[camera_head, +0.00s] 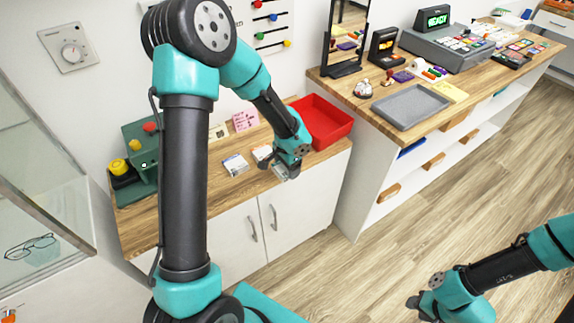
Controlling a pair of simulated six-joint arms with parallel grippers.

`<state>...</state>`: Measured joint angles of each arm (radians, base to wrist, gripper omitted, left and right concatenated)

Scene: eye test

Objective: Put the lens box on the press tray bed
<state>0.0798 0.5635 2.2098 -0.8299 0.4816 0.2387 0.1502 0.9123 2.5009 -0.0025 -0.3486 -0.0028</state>
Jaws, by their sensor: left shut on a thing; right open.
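My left gripper (282,172) is over the front edge of the wooden counter, pointing down. It is shut on a small pale thing, mostly hidden by the fingers, which looks like the lens box. Two white boxes lie on the counter: one in the open (235,165), one (262,153) close to the left of my gripper. The green press (143,150) stands at the counter's left end, with red and yellow knobs. Its flat green bed (133,194) is at its foot. My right gripper (424,308) is open and low over the floor, far from the counter.
A red bin (322,122) stands at the counter's right end, close behind my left gripper. A pink note (245,119) is at the back. The right-hand counter holds a grey tray (410,106), a mirror (345,40) and a register (448,46). The counter between the boxes and press is clear.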

